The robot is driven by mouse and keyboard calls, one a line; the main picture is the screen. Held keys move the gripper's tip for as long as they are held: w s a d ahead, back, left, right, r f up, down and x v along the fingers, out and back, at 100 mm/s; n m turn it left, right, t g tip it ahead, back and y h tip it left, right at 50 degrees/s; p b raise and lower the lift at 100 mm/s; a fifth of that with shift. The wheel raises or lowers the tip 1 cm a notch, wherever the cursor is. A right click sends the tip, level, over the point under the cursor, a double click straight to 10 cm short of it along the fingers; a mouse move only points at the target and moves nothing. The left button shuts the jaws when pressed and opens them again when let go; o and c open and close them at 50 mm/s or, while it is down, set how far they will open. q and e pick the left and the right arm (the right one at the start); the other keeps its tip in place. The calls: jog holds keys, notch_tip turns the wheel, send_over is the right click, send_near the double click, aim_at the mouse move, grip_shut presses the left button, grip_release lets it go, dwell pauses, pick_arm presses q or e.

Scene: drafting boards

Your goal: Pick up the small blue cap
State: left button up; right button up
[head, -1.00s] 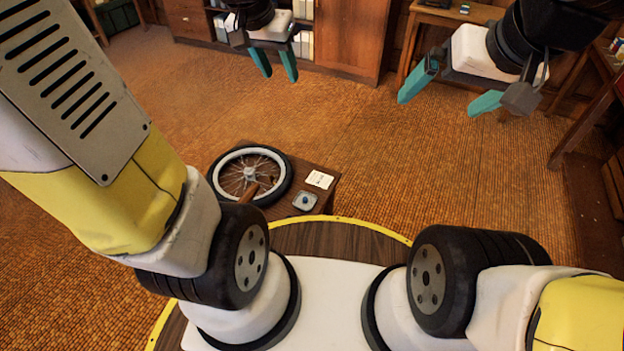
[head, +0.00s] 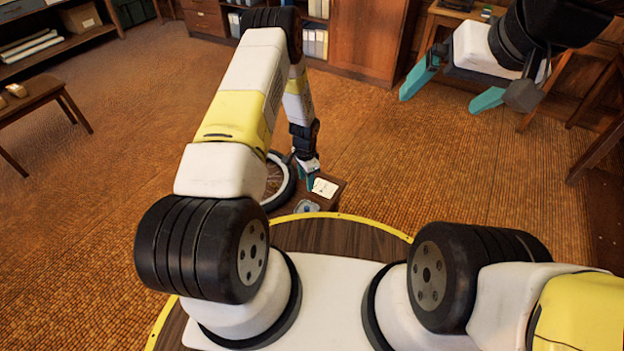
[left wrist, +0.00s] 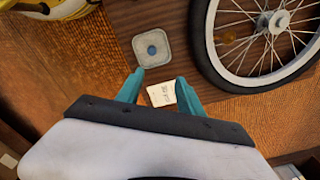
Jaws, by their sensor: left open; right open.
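The small blue cap (left wrist: 151,50) sits in the middle of a grey square dish (left wrist: 165,38) on a low wooden table, seen in the left wrist view. In the head view the dish shows at the table's near edge (head: 307,206). My left gripper (left wrist: 157,76) is open and empty, its teal fingers pointing toward the dish, with the cap beyond the fingertips. In the head view my left gripper (head: 309,182) is over the table, partly hidden by its arm. My right gripper (head: 437,97) is open and empty, high at the upper right.
A spoked wheel with a black tyre (left wrist: 212,62) lies on the table beside the dish. A white printed card (left wrist: 162,94) lies near my left fingers. A wooden cabinet (head: 368,40) stands at the back, and a bench (head: 40,100) is at the left. Open floor lies between.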

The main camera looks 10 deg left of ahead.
pick_arm(q)
send_over(308, 207)
jog(key=shift+m, duration=0.4)
notch_tip(308, 207, down, 7)
jog(key=shift+s+a+r, duration=0.1)
jog(key=shift+s+a, duration=0.05)
jog(key=shift+f, duration=3.25)
grip_shut()
